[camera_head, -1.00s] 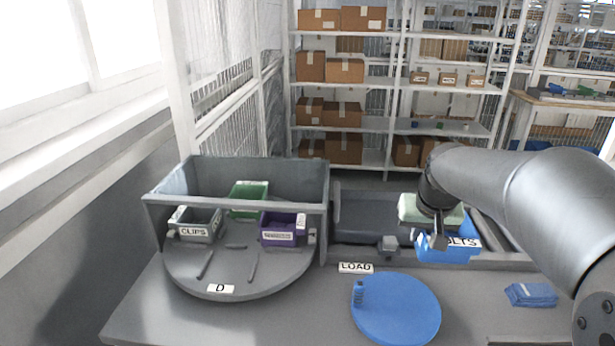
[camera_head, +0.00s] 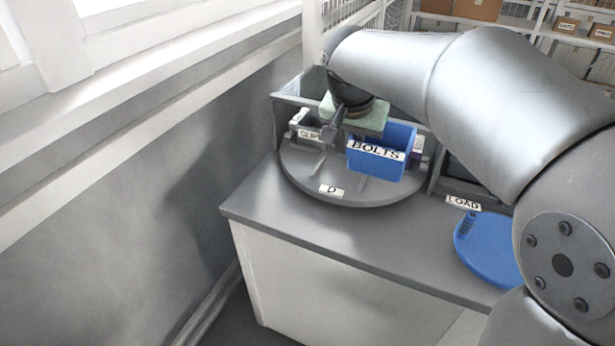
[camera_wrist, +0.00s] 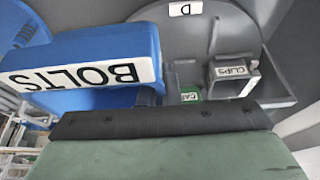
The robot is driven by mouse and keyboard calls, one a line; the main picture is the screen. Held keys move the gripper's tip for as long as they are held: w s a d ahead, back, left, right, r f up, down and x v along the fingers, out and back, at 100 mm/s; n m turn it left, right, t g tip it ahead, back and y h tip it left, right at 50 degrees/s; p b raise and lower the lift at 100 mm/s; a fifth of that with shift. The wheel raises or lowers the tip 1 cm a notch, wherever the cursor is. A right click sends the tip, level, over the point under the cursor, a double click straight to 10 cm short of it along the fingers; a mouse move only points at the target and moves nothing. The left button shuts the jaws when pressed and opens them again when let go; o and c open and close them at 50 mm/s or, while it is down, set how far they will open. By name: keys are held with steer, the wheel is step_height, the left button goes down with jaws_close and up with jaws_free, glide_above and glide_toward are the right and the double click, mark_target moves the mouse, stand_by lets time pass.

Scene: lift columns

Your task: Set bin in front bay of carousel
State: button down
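The blue bin labelled BOLTS (camera_head: 385,165) hangs from my gripper (camera_head: 350,132), over the front right part of the grey carousel (camera_head: 310,172). In the wrist view the bin (camera_wrist: 90,48) fills the upper left, and the carousel (camera_wrist: 150,25) lies beyond it. My gripper looks shut on the bin's edge; its fingertips are mostly hidden. The carousel's front carries a D label (camera_head: 331,191). The front bay near that label shows bare disc. I cannot tell the gap between bin and disc.
A grey CLIPS bin (camera_head: 307,133) sits at the carousel's left; a green bin (camera_wrist: 190,97) shows behind it in the wrist view. A grey housing wall surrounds the back. A blue round plate (camera_head: 484,248) lies right, by the LOAD label (camera_head: 463,203).

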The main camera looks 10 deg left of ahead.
steer(key=w+a+f+p, duration=0.1)
steer(key=w+a+f, duration=0.1)
steer(key=w+f, duration=0.1)
steer(key=w+a+f+p, duration=0.1)
steer(key=w+a+f, duration=0.1)
steer(key=w, duration=0.3)
steer(key=w+a+f+p, duration=0.1)
steer(key=w+a+f, duration=0.2)
steer(key=w+f, duration=0.1)
steer(key=shift+w+f, duration=0.35)
steer(key=shift+f, duration=0.2)
step_height(320, 180, down, 3)
steer(key=shift+r, duration=0.1)
steer(key=shift+f+b, duration=0.55)
steer(key=shift+f, duration=0.05)
